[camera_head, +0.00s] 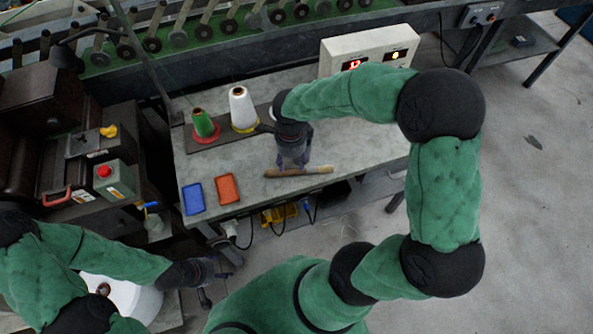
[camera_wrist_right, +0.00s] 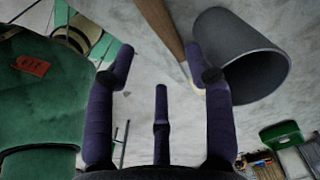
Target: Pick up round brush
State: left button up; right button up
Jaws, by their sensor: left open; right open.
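The round brush (camera_head: 312,171), with a long brown wooden handle, lies on the grey table near its front edge. My right gripper (camera_head: 292,165) is open just above the brush, its fingers at the left part of it. In the right wrist view the brush's wooden handle (camera_wrist_right: 162,27) runs diagonally beyond the open fingers (camera_wrist_right: 159,66) and passes close to the right-hand finger. Whether any finger touches it I cannot tell. My left gripper (camera_head: 212,277) is open and empty, low at the left, off the table.
On the table (camera_head: 350,145) stand a green cone (camera_head: 204,124), a white cone (camera_head: 241,108), a blue tray (camera_head: 193,199) and an orange tray (camera_head: 227,189). A white display box (camera_head: 368,50) stands at the back. A grey round container (camera_wrist_right: 245,55) shows in the wrist view.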

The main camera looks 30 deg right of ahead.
aim_at(292, 171)
notch_tip(292, 171, down, 6)
jog(key=shift+w+d+f+b, duration=0.15)
jog(key=shift+f+b, duration=0.05)
jog(key=shift+b, duration=0.85)
jog(key=shift+r, duration=0.1)
grip_shut()
